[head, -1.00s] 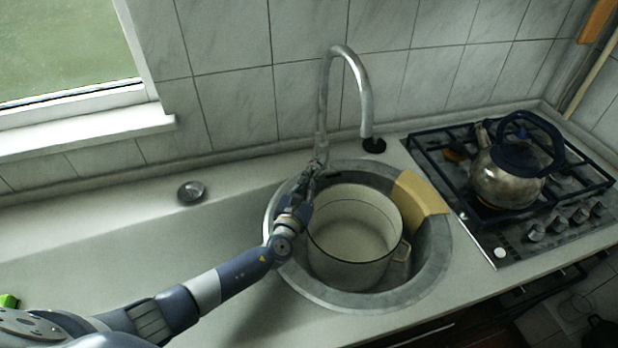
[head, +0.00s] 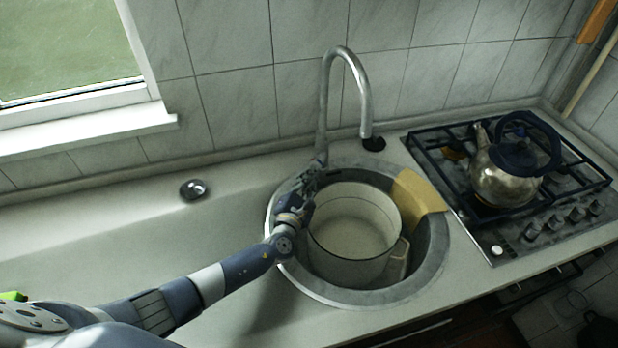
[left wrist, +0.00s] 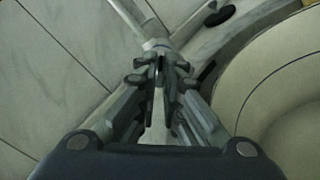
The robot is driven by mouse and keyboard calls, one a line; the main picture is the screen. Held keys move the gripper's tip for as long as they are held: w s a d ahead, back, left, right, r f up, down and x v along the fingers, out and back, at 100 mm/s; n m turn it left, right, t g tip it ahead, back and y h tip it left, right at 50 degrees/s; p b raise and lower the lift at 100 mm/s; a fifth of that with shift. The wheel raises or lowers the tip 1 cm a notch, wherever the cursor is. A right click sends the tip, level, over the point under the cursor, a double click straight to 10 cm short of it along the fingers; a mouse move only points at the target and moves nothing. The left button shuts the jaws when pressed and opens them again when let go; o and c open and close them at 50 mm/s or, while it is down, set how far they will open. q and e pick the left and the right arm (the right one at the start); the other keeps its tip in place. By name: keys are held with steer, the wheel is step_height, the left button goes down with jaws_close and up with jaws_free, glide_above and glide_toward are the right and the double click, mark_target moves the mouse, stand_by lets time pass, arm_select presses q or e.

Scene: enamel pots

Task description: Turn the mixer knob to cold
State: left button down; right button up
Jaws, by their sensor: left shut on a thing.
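The chrome tap (head: 364,92) stands behind the round sink, with its tall curved spout over the basin. Its base also shows in the left wrist view (left wrist: 140,22). My left gripper (head: 313,176) is at the tap's base, at the back left of the sink rim. In the left wrist view its fingers (left wrist: 160,66) are closed together on the mixer knob (left wrist: 157,45), which has a small blue mark by it. The fingers hide most of the knob, so its exact turn cannot be told. My right gripper is out of view.
A cream enamel pot (head: 352,230) sits in the round metal sink (head: 437,262), close beside my left gripper. A yellow cloth (head: 418,192) hangs over the rim. A metal kettle (head: 505,178) stands on the gas hob. A round metal knob (head: 194,190) lies left on the counter.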

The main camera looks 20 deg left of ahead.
arm_select(q)
steer(key=c, duration=1.7)
jaws_free()
steer(key=s, duration=1.2)
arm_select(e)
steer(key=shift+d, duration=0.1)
